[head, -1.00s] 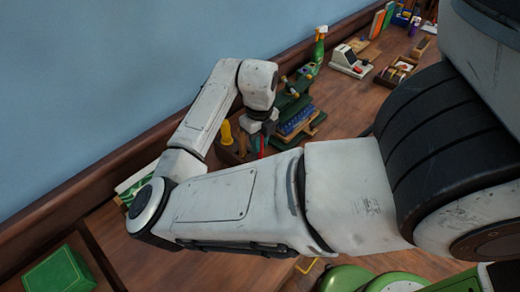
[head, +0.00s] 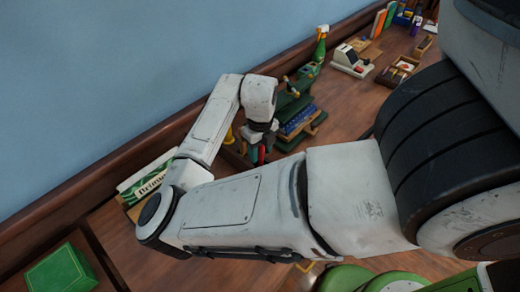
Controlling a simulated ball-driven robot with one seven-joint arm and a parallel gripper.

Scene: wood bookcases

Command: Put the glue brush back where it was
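My gripper (head: 261,142) points down at the end of my arm, over the workbench near the wall. Its fingers are small and partly hidden by my forearm, so I cannot tell whether they are open or shut. A thin red piece (head: 262,156) shows just below the gripper; I cannot tell whether it is held or stands behind. A yellow thing (head: 229,136) stands just left of the gripper, mostly behind my arm. I cannot make out the glue brush with certainty, and its place is not clear in this view.
A dark green press (head: 294,106) with a blue block (head: 298,121) stands right of the gripper. A spray bottle (head: 320,43) and a white machine (head: 351,62) are farther back. A green-and-white box (head: 150,180) is by the wall, and a green box (head: 60,273) sits lower left.

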